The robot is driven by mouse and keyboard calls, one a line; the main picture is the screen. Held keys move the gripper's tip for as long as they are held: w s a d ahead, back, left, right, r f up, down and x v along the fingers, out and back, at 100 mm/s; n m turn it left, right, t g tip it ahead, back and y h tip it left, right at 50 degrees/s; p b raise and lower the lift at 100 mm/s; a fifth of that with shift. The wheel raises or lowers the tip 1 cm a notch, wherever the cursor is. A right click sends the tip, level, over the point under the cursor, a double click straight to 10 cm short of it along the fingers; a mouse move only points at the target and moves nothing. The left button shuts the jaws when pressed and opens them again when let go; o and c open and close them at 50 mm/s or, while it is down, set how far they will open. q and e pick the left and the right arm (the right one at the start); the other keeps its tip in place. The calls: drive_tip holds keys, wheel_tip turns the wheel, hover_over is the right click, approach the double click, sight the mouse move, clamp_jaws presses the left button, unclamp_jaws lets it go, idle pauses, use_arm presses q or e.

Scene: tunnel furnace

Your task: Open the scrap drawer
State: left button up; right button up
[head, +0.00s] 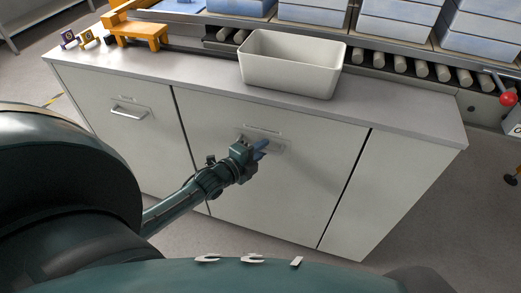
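The white cabinet has a left front panel (130,140) with a bar handle (129,112) and a wide middle front panel (290,190). Both look shut, flush with the cabinet face. I cannot tell from any label which is the scrap drawer. My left gripper (261,147) is at the middle panel's handle (277,147), with its bluish fingers reaching toward it. The gripper covers much of that handle. I cannot tell whether the fingers are around it, touching it or just in front of it. My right gripper is out of view.
An open white bin (290,75) stands on the worktop (190,75). An orange stand (140,33) is at the back left. Behind runs a roller conveyor (420,69) with blue-and-white boxes. A red knob (508,99) is at the right.

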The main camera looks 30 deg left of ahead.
use_arm(q)
clamp_jaws()
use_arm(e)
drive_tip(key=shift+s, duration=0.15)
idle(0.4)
